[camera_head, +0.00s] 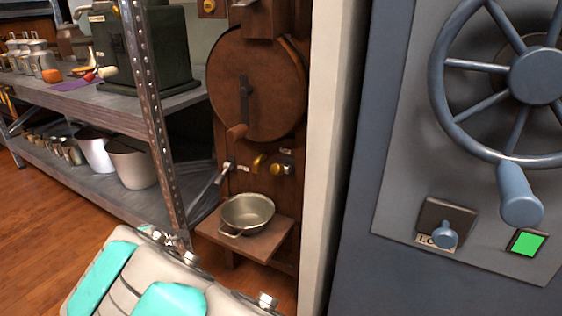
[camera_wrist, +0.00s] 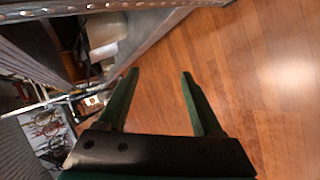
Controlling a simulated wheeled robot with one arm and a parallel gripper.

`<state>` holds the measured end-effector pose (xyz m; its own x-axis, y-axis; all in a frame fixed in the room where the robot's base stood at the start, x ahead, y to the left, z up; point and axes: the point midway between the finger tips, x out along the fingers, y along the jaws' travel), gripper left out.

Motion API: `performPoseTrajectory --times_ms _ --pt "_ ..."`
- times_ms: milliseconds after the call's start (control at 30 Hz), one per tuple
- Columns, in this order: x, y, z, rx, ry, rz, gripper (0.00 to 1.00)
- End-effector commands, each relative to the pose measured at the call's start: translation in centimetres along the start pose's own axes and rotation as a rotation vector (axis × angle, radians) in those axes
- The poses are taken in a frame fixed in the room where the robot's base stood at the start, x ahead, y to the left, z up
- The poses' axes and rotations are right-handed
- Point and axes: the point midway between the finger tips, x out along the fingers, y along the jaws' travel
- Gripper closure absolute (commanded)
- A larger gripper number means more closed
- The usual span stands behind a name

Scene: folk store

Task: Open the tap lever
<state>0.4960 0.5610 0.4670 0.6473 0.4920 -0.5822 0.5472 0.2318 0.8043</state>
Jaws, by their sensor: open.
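A dark wooden cabinet front in the head view carries a row of small fittings below a round wooden disc (camera_head: 256,88). At the row's left is a silver lever-like handle (camera_head: 223,172), slanting down to the left. I cannot tell for certain which is the tap lever. My gripper (camera_wrist: 159,74) shows only in the wrist view. Its two green fingers are apart and empty, over wooden floor. No tap shows clearly in that view.
A metal pan (camera_head: 247,212) sits on a small wooden ledge (camera_head: 268,247) below the fittings. A metal shelf (camera_head: 105,104) with a green machine (camera_head: 145,50) stands to the left. A grey panel with a large handwheel (camera_head: 450,110) stands to the right.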

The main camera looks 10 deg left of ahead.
Motion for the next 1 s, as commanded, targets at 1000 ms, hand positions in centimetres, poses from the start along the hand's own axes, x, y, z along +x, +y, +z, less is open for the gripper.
performPoseTrajectory --times_ms 1000 --pt "-17.1 10.4 29.8 1.444 -0.276 1.18 0.33"
